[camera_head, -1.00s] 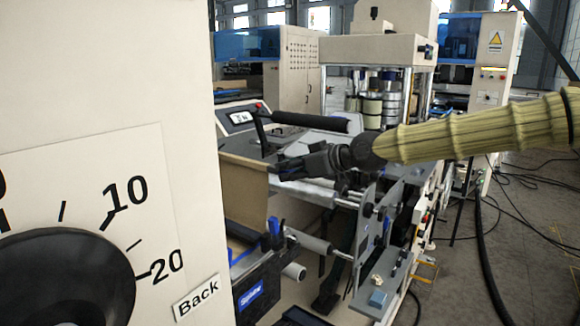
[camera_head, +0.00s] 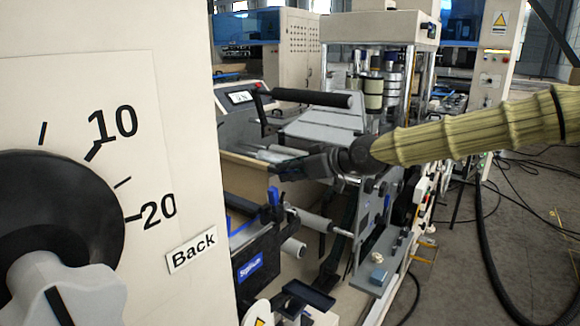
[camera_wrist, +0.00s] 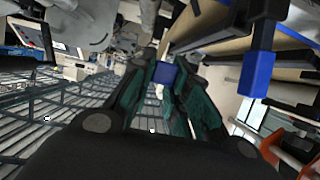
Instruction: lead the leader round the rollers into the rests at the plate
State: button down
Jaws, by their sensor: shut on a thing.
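The leader, a brown kraft sheet (camera_head: 250,178), shows left of my gripper in the head view, with its upper edge near the fingertips. My gripper (camera_head: 284,170) is in front of the machine, below the dark upper roller (camera_head: 312,97) and above the blue upright pieces (camera_head: 273,195). In the wrist view, my gripper's dark green fingers (camera_wrist: 167,88) are closed on a small blue block (camera_wrist: 167,73). Brown sheet (camera_wrist: 222,35) shows beyond them. Whether the block belongs to the leader's edge bar is hard to tell. A pale lower roller (camera_head: 312,220) is below.
A large cream panel with a dial (camera_head: 60,230) fills the left of the head view. A grey side plate (camera_head: 370,225) stands below my wrist. A second blue block (camera_wrist: 257,72) is right of the fingers in the wrist view. Open floor (camera_head: 500,255) lies right, with cables.

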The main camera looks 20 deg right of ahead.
jog(key=shift+f+b, duration=0.85)
jog(key=shift+f, duration=1.4)
jog(key=shift+f, duration=0.3)
jog(key=shift+w+d+f+p, duration=0.1)
jog(key=shift+w+d+p, duration=0.1)
jog(key=shift+w+d, duration=0.6)
jog(key=shift+w+d+f+p, duration=0.15)
jog(key=shift+w+d, duration=0.45)
jog(key=shift+d, duration=0.4)
